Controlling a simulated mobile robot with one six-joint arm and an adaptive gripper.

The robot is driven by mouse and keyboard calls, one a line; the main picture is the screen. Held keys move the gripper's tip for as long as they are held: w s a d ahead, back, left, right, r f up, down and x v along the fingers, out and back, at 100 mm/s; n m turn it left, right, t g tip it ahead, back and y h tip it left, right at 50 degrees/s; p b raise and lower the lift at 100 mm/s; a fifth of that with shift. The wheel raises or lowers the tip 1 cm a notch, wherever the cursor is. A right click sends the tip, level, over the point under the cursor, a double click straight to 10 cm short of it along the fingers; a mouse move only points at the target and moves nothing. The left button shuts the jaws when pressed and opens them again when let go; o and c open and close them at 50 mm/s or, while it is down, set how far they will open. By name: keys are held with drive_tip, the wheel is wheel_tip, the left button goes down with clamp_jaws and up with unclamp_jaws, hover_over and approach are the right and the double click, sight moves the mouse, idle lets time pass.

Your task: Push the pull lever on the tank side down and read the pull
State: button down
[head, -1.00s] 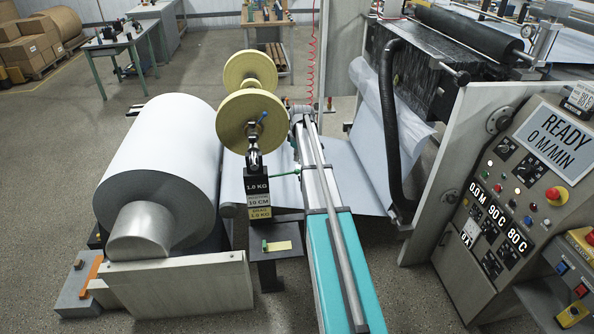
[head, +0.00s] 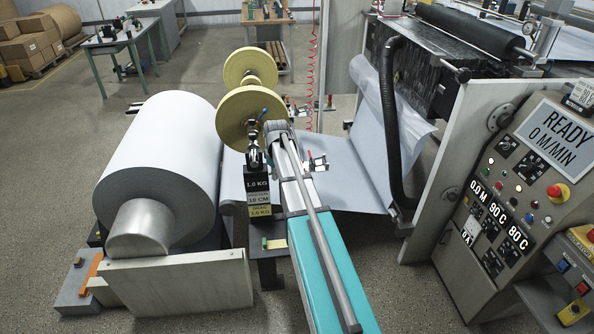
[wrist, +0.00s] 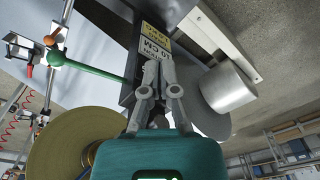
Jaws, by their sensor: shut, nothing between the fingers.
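My gripper (head: 253,167) is shut and empty, its fingertips close together at the top of a dark box (head: 257,184). In the wrist view, the fingers (wrist: 160,68) lie in front of the box's upside-down signs (wrist: 156,45). A green rod with a green ball end (wrist: 88,68) runs out left from the box and looks like the lever. The fingers are to its right, apart from it. In the head view my arm hides this rod. I cannot tell any tank apart.
A large white paper roll (head: 160,150) stands left of the box. Two yellowish discs (head: 251,112) rise behind my gripper. A control panel reading READY 0 M/MIN (head: 548,140) stands at right. Paper web (head: 345,180) runs behind my arm. A grey end cylinder (wrist: 228,88) is near the fingers.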

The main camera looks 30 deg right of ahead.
drive_tip(key=s+a+m, duration=0.1)
drive_tip(key=s+a, duration=0.7)
drive_tip(key=a, duration=0.2)
drive_tip(key=shift+a+f+m+b, duration=0.25)
drive_tip(key=shift+f+m+b, duration=0.05)
drive_tip(key=shift+f+b, duration=0.05)
idle(0.6)
drive_tip(key=s+a+m, duration=0.2)
drive_tip(key=s+a, duration=0.8)
drive_tip(key=s, duration=0.3)
drive_tip(key=shift+s+a+g, duration=0.15)
drive_tip(key=shift+a+g, duration=0.15)
drive_tip(key=shift+a, duration=0.1)
idle(1.2)
